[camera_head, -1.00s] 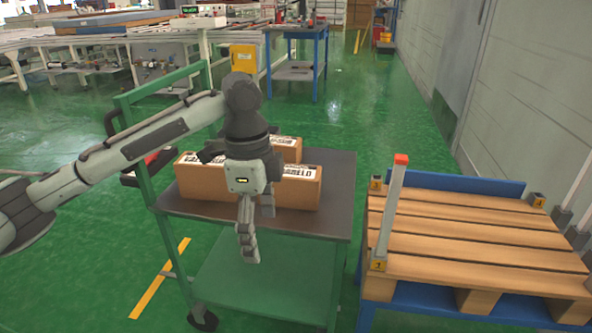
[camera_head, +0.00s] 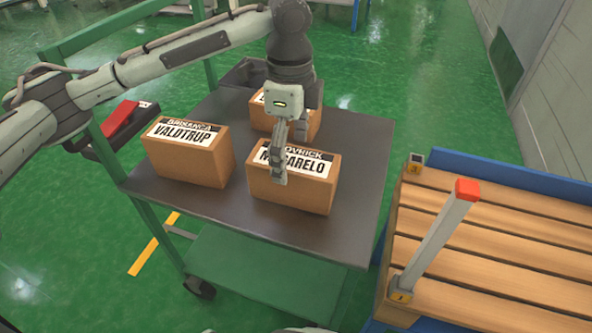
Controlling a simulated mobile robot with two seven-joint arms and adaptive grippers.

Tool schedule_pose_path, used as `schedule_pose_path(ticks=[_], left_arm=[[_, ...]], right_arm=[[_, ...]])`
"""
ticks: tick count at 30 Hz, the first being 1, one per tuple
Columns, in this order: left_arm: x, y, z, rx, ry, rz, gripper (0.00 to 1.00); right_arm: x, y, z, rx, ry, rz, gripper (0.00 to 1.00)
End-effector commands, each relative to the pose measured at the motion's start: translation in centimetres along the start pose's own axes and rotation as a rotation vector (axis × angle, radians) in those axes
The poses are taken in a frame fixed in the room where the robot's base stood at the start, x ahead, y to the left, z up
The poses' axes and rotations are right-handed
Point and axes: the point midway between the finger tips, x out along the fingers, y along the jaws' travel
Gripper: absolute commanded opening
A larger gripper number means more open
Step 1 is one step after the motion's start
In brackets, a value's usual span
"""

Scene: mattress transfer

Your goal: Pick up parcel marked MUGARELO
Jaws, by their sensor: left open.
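The parcel marked MUGARELO (camera_head: 312,190) is a brown box with a white label, standing on the dark top of a green cart (camera_head: 210,205). My left gripper (camera_head: 290,160) is open, with its fingers pointing down at this parcel. One finger hangs in front of the parcel's label and hides part of the lettering. I cannot tell whether it touches the box. My right gripper is not in view.
A parcel marked VALOTRUP (camera_head: 190,155) stands to the left on the cart. Another parcel (camera_head: 262,117) stands behind, partly hidden by my gripper. A wooden pallet (camera_head: 490,240) with a grey, red-topped post (camera_head: 438,240) is at the right.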

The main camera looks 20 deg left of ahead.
Motion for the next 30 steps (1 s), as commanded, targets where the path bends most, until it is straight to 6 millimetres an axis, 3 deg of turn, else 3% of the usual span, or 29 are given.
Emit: schedule_pose_path(ticks=[7, 12, 20, 30], left_arm=[[2.8, 0.1, -0.4, 0.0, 0.0, 0.001, 0.88], [5.1, 0.1, -0.4, -0.001, -0.001, 0.001, 0.88], [5.5, 0.0, -0.5, -0.001, 0.001, -0.002, 0.88], [5.4, 0.0, -0.5, -0.001, 0.001, -0.001, 0.46]], right_arm=[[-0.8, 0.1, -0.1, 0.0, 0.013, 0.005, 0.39], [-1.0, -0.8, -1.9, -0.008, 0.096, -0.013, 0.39], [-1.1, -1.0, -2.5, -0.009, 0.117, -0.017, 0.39], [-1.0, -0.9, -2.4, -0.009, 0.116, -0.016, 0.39]])
